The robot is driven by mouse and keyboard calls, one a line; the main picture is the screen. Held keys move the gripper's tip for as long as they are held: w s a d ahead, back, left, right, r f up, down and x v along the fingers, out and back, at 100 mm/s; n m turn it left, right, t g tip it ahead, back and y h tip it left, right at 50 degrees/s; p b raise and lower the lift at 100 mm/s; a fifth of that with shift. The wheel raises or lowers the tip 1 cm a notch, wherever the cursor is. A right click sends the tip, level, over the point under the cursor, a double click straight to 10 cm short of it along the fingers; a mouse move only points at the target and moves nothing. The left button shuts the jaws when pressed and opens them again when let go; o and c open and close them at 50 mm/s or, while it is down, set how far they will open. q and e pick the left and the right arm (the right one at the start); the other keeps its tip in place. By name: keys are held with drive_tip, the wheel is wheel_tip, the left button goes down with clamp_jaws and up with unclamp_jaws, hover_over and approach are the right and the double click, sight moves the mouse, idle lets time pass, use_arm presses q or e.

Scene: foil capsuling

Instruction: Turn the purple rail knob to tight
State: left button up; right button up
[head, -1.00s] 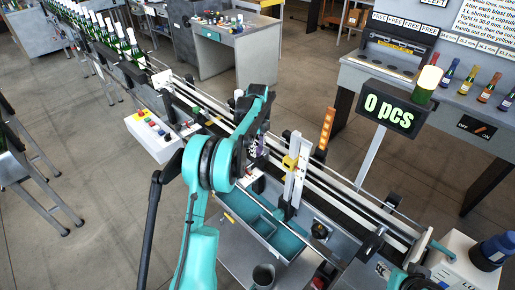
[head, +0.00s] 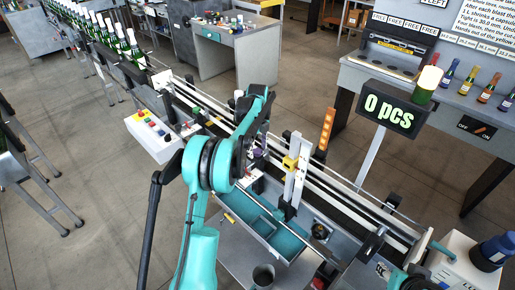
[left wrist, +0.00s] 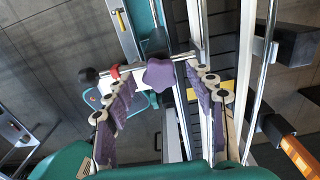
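The purple rail knob (left wrist: 160,75) is a lobed knob on a metal rod in the left wrist view. My left gripper (left wrist: 160,80) is open, with one purple-padded finger to the left of the knob and the other to the right. The knob shows between the fingertips, with visible gaps on both sides. In the head view my left gripper (head: 256,148) is small and partly hidden by my teal arm, over the conveyor rails. My right gripper cannot be made out.
Conveyor rails (head: 345,192) run diagonally, with green bottles (head: 132,47) at the far left end. A white upright post with a yellow block (head: 290,163) stands right of the gripper. A counter display (head: 390,110) reads 0 pcs. A grey-teal tray (head: 285,243) lies in front.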

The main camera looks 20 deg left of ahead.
sight(258, 150)
use_arm(q)
wheel_tip(258, 150, up, 12)
idle(0.6)
idle(0.4)
